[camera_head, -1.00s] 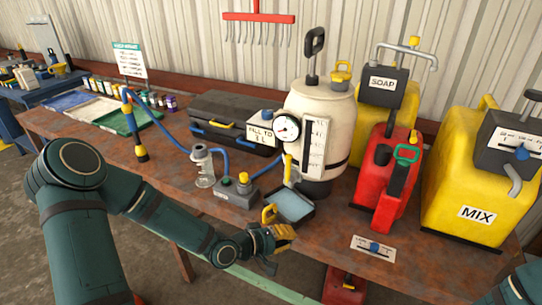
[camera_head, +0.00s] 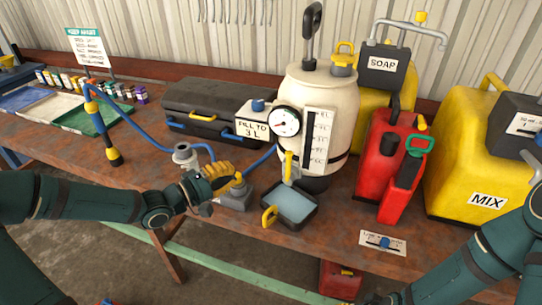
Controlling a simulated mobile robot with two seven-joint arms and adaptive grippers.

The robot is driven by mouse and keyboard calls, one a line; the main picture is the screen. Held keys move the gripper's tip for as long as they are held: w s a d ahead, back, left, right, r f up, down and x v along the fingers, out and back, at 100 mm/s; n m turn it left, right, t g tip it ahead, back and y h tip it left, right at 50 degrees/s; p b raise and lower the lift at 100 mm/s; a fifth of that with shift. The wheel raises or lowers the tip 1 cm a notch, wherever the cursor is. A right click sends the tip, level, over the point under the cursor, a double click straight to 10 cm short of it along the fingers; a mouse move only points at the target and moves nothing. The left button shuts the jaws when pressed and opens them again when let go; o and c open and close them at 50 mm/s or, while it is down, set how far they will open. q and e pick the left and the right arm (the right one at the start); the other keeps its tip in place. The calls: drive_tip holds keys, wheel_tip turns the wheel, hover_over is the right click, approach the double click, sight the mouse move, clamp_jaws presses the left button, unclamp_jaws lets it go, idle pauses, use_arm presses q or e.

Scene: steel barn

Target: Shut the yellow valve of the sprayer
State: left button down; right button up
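The sprayer (camera_head: 325,110) is a cream tank with a black pump handle, a round gauge and a level scale, standing upright on the bench. A yellow lever (camera_head: 289,166) stands upright low on its front, above a shallow tray (camera_head: 290,203). My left gripper (camera_head: 218,176), with yellow fingers, is left of this lever and apart from it. It is beside a grey box (camera_head: 236,197) with a yellow knob and partly covers it; whether it touches the box is unclear, and its finger gap is hidden.
A yellow handle (camera_head: 269,216) is at the tray's front left. A red can (camera_head: 390,165) and yellow MIX container (camera_head: 478,150) stand right. A black case (camera_head: 215,108) is behind. A blue hose (camera_head: 150,115) runs to a wand (camera_head: 113,155).

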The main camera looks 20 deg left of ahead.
sight(289, 167)
idle(0.3)
use_arm(q)
drive_tip(key=s+d+b+x, duration=0.1)
drive_tip(key=b+x, duration=0.3)
drive_tip(key=x, duration=0.8)
drive_tip(key=shift+d+b, duration=0.3)
drive_tip(key=shift+d, duration=0.55)
drive_tip(key=shift+d+r, duration=0.1)
drive_tip(key=shift+r, duration=0.05)
drive_tip(key=shift+d+m+p, duration=0.15)
drive_tip(key=shift+m+p, duration=0.15)
